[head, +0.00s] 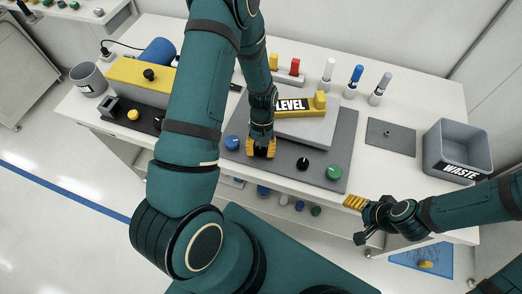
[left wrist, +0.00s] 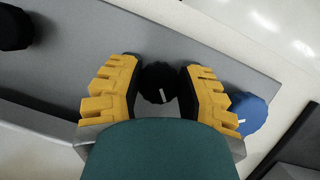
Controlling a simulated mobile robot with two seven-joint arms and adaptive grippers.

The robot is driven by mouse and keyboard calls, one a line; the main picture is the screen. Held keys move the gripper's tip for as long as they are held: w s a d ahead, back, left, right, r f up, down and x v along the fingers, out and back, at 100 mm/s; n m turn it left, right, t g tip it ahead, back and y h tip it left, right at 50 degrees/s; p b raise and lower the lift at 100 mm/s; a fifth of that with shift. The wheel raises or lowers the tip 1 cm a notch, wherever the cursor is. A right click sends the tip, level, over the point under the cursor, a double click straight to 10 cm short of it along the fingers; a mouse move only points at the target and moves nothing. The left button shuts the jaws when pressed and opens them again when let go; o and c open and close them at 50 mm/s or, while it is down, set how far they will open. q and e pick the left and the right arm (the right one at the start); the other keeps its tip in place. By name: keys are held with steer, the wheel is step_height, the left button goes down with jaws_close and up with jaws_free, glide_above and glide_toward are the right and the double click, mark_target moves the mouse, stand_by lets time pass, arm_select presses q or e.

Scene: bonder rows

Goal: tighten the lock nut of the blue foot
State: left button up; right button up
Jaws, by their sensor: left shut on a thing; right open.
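A blue knob (head: 232,142) with a white mark sits at the left front of a dark grey plate (head: 347,135). It also shows at the right in the left wrist view (left wrist: 248,112). My left gripper (head: 261,148) is just right of the blue knob. It is shut on a black knob (left wrist: 160,82) with a white mark, with one yellow finger on each side. Another black knob (head: 303,164) and a green knob (head: 334,172) stand farther right. My right gripper (head: 355,202) is open and empty near the bench's front edge.
A grey block (head: 310,130) with a yellow LEVEL piece (head: 294,106) stands behind the knobs. A grey WASTE bin (head: 457,150) is at the right, and a yellow-topped box (head: 140,75) at the left.

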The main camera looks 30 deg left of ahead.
arm_select(q)
steer(key=m+y, duration=0.1)
steer(key=m, duration=0.2)
steer(key=shift+f+m+g+b, duration=0.1)
steer(key=shift+m+g+b, duration=0.2)
steer(key=shift+b, duration=0.05)
steer(key=shift+s+m+y+b, duration=0.15)
steer(key=shift+m+y, duration=0.3)
steer(key=shift+m, duration=0.45)
steer(key=shift+w+m+y+b, duration=0.15)
steer(key=shift+m+y, duration=0.3)
steer(key=shift+m, duration=0.45)
steer(key=shift+s, duration=0.1)
steer(key=o, duration=1.2)
steer(key=v, duration=1.2)
